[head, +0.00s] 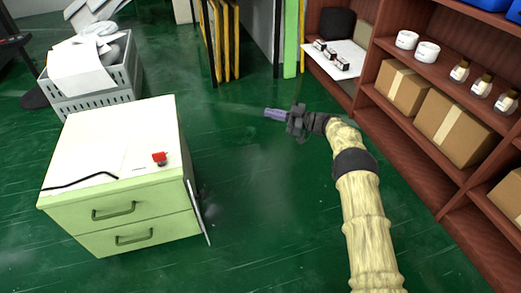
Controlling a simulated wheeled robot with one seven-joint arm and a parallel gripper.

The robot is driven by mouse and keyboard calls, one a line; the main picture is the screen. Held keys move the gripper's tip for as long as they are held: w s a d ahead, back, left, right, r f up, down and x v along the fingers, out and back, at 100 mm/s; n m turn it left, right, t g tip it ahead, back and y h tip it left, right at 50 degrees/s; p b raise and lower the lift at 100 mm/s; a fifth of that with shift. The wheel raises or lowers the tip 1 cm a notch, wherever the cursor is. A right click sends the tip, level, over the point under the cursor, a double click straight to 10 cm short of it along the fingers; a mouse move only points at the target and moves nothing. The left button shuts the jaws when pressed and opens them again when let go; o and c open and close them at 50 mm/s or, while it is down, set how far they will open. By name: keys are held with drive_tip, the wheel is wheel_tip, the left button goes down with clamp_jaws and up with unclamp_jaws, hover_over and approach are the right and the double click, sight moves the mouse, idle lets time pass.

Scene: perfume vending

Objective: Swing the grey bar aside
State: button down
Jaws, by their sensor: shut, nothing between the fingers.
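A thin grey bar (201,213) runs slanting down along the right side of the pale green drawer cabinet (120,205), close to its lower drawer corner. It looks like the task's bar, but how it is fixed cannot be told. My gripper (272,113) is at upper centre, over the green floor. Its purple fingers point left and are shut, with nothing seen between them. It is well apart from the bar, above and to the right of it in the picture.
A small red-topped item (160,158) and a black cable (80,181) are on the cabinet top. A grey crate of papers (95,100) stands behind it. A brown shelf (450,140) with boxes and jars lines the right. The floor between cabinet and shelf is clear.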

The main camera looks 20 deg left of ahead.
drive_tip(key=w+d+r+m+t+h+p, duration=0.3)
drive_tip(key=w+d+r+m+t, duration=0.65)
drive_tip(key=r+t, duration=0.35)
drive_tip(key=s+d+r+m+t+h+p, duration=0.1)
drive_tip(key=d+r+m+t+h+p, duration=0.15)
drive_tip(key=d+h, duration=0.35)
drive_tip(key=d+r+m+t+h+p, duration=0.1)
drive_tip(key=d+r+m+t+h, duration=0.2)
drive_tip(key=d, duration=0.6)
drive_tip(key=s+d+f+m+g+h+p, duration=0.1)
drive_tip(key=s+d+m+g+h+p, duration=0.45)
drive_tip(key=s, duration=0.85)
drive_tip(key=s+d+f+g+h, duration=0.25)
drive_tip(key=s+d, duration=0.65)
drive_tip(key=s, duration=0.5)
drive_tip(key=s+m+g+y, duration=0.1)
drive_tip(key=s+g, duration=0.3)
drive_tip(key=s, duration=0.9)
drive_tip(key=shift+s+d+f+p, duration=0.2)
drive_tip(key=shift+f+p, duration=0.15)
drive_tip(key=shift+g, duration=0.25)
